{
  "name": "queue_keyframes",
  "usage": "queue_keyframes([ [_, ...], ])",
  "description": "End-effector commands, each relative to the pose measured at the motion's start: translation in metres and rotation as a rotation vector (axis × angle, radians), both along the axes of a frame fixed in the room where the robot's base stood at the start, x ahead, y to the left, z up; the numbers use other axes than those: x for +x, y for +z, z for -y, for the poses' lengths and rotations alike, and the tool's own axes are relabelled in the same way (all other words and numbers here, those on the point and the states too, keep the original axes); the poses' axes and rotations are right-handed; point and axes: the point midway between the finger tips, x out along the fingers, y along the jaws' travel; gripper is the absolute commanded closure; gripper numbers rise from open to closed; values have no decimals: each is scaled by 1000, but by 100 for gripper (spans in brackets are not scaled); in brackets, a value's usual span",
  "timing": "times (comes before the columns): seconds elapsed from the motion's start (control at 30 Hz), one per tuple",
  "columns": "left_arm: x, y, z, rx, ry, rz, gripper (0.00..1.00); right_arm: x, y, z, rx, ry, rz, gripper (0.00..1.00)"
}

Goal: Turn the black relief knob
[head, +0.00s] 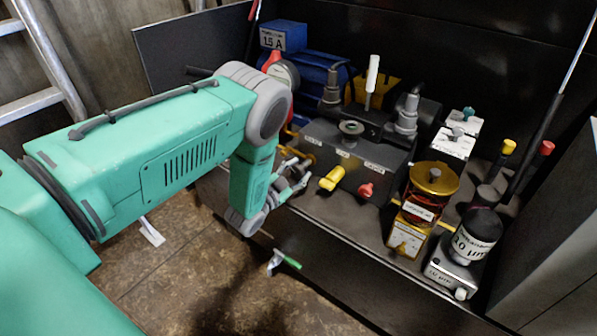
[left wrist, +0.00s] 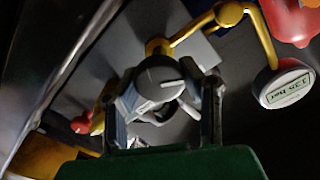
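A dark round knob with a pale pointer line (left wrist: 160,82) sits between the fingers of my left gripper (left wrist: 165,110) in the left wrist view. The fingers stand apart on both sides of it; I cannot tell whether they touch it. In the head view my left gripper (head: 290,178) is at the left end of the black valve box, near the bench's front edge. The knob between its fingers is hidden there by my arm and gripper. My right gripper is not in view.
The black valve box (head: 335,165) carries a yellow knob (head: 332,178) and a red knob (head: 366,190). Brass pipes (left wrist: 200,35) and a gauge (left wrist: 287,88) lie close to the left gripper. An amber-bowl filter (head: 430,190) stands right. A ladder (head: 42,60) is at left.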

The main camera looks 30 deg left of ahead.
Motion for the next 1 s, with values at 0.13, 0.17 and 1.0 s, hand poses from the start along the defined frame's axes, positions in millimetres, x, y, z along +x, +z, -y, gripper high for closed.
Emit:
queue_keyframes([
  [0.13,-1,-1,1,-2,-3,-2,94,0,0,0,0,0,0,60],
  [0.17,-1,-1,1,-3,-3,-2,94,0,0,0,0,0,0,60],
  [1.0,-2,-2,-2,-500,1,-47,94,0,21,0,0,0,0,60],
])
